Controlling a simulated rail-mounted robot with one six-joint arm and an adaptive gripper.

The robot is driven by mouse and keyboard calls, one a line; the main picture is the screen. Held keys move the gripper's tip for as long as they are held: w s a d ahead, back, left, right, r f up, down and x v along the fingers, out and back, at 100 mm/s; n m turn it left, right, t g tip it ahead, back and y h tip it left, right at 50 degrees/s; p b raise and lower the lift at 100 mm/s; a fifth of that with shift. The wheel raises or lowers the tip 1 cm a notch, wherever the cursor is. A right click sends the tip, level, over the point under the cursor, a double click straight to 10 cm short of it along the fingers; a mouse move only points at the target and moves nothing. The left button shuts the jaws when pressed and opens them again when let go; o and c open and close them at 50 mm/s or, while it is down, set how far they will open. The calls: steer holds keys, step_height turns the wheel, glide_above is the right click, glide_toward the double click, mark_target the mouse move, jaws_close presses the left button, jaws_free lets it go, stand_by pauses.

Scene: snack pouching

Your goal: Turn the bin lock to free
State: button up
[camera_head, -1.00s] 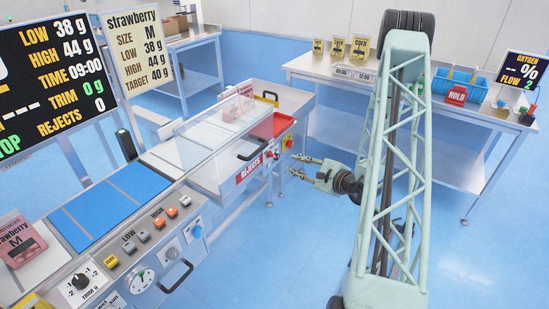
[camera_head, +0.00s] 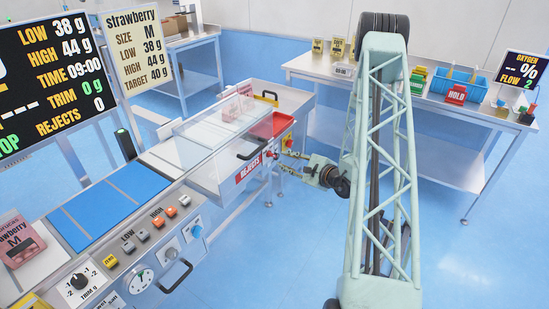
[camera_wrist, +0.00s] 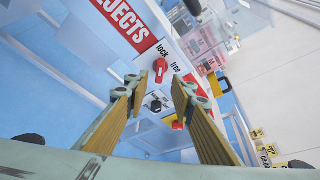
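The bin lock is a red knob (camera_wrist: 159,70) on a white plate beside the red REJECTS sign (camera_wrist: 125,22) in the wrist view. The words "lock" and "free" are printed near it; its narrow handle appears to point toward "lock". In the head view the REJECTS sign (camera_head: 248,168) is on the front of the clear reject bin, with the small lock (camera_head: 270,154) to its right. My gripper (camera_head: 282,162) is close in front of that panel. In the wrist view my gripper (camera_wrist: 158,92) is open and empty, its fingers apart, with the knob showing beyond and between the tips.
A black knob (camera_wrist: 155,105) sits close to the lock. A red button on a yellow box (camera_head: 288,141) is right of the bin. The bin's black handle (camera_head: 252,150) stands out nearby. Open blue floor (camera_head: 290,235) lies in front.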

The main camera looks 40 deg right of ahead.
mark_target(274, 156)
steer(key=shift+x, duration=3.8)
steer(key=shift+c, duration=0.8)
steer(key=c, duration=0.4)
steer(key=shift+o, duration=0.2)
